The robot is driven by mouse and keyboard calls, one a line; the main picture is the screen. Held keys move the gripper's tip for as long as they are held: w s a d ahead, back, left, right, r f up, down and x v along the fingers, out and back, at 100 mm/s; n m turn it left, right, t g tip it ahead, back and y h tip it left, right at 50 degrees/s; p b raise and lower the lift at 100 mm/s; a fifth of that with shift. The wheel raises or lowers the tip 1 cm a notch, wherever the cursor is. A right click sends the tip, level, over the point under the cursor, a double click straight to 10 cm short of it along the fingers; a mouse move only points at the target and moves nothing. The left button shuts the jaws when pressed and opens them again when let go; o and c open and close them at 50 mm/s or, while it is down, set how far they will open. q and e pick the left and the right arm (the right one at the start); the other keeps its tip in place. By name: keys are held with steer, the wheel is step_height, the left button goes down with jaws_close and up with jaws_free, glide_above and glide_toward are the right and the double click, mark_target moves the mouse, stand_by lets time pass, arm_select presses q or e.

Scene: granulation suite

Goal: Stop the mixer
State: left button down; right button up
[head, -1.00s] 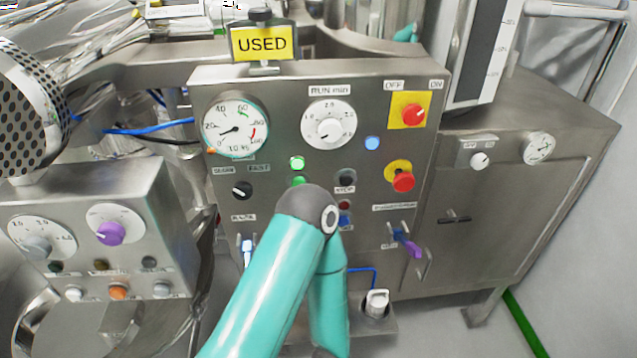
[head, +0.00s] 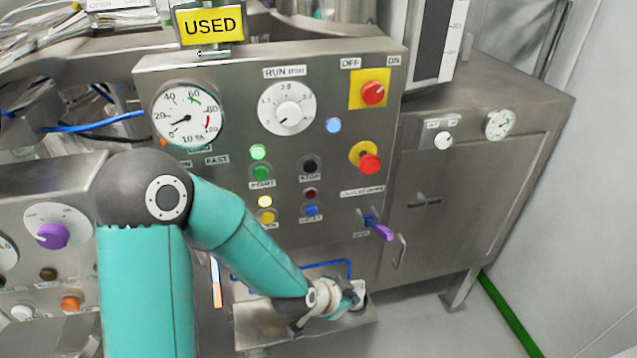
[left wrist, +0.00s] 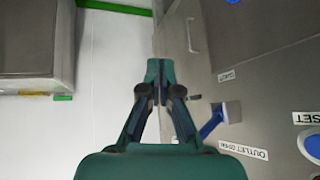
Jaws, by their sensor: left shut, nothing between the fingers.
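The mixer's steel control panel (head: 230,70) fills the middle of the head view. A black STOP button (head: 310,165) sits on it, right of the green START button (head: 262,173), with a lit green lamp (head: 258,152) above START. A red mushroom knob on a yellow collar (head: 369,162) is further right. My left gripper (head: 348,300) is low in front of the panel's lower edge, below and apart from these controls, and partly hidden by its wrist. In the left wrist view the gripper (left wrist: 155,68) is shut and empty. My right gripper is out of view.
A purple-tipped outlet lever (head: 378,228) sticks out at the lower right of the panel; its blue part (left wrist: 212,122) shows in the left wrist view. A red switch on a yellow plate (head: 373,93) is above. A side box with a purple knob (head: 52,236) stands left.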

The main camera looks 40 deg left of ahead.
mark_target(310, 167)
arm_select(q)
steer(key=a+r+m+t+y+b, duration=0.1)
steer(key=a+r+m+t, duration=0.2)
steer(key=r, duration=0.8)
steer(key=a+r+m+t+y+b, duration=0.2)
steer(key=a+r+m+t, duration=0.1)
steer(key=r, duration=0.8)
steer(key=shift+a+r+t+b, duration=0.25)
steer(key=shift+a+t+b, duration=0.05)
steer(key=shift+a+t, duration=0.55)
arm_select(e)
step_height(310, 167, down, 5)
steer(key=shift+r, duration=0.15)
arm_select(q)
steer(key=shift+w+a, duration=0.1)
steer(key=shift+w, duration=0.05)
steer(key=shift+w+a+b, duration=1.45)
steer(key=shift+a+b, duration=0.2)
steer(key=shift+b, duration=0.15)
steer(key=shift+w+a+b, duration=1.4)
steer(key=shift+a+b, duration=0.2)
steer(key=shift+b, duration=0.2)
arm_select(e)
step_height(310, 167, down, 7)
arm_select(q)
steer(key=shift+a, duration=0.1)
